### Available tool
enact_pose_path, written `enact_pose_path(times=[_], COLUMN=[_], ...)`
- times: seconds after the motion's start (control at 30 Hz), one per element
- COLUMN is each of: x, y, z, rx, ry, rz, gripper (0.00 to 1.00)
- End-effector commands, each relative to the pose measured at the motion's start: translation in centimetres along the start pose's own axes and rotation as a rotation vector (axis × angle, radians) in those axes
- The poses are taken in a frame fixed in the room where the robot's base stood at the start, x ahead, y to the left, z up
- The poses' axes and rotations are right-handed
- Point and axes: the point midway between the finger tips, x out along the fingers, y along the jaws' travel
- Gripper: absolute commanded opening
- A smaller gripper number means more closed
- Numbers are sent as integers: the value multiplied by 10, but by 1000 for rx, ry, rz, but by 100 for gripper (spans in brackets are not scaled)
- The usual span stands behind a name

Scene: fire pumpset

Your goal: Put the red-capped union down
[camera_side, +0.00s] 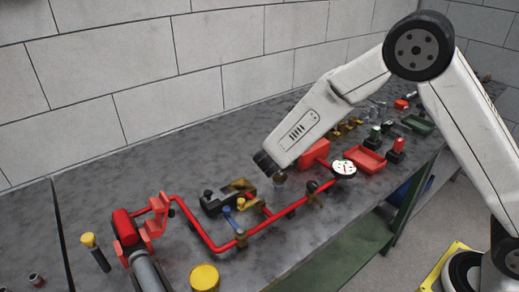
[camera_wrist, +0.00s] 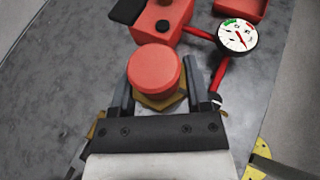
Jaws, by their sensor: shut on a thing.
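The red-capped union (camera_wrist: 154,71) is between the two dark fingers of my gripper (camera_wrist: 156,88) in the wrist view. Its round red cap faces the camera, and part of a brass hex body shows below it. My gripper is shut on it. In the side view my gripper (camera_side: 272,170) points down over the bench, just behind the red pipe line (camera_side: 275,217). The union is mostly hidden there, and I cannot tell whether it touches anything below.
A pressure gauge (camera_side: 344,169) stands right of my gripper, with a red box (camera_side: 313,152) and red tray (camera_side: 366,160) behind. Brass and black fittings (camera_side: 228,196) sit to the left. A red pump (camera_side: 124,227) stands far left. Bare bench lies behind.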

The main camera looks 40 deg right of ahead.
Motion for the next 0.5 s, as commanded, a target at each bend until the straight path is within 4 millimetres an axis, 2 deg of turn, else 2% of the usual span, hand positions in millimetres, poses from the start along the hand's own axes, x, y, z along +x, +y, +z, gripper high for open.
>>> enact_pose_path(times=[0.27,0.5], x=[2,16], y=[4,21], z=[0,-5], rx=[3,2], ry=[-3,-2], rz=[1,1], gripper=[0,0])
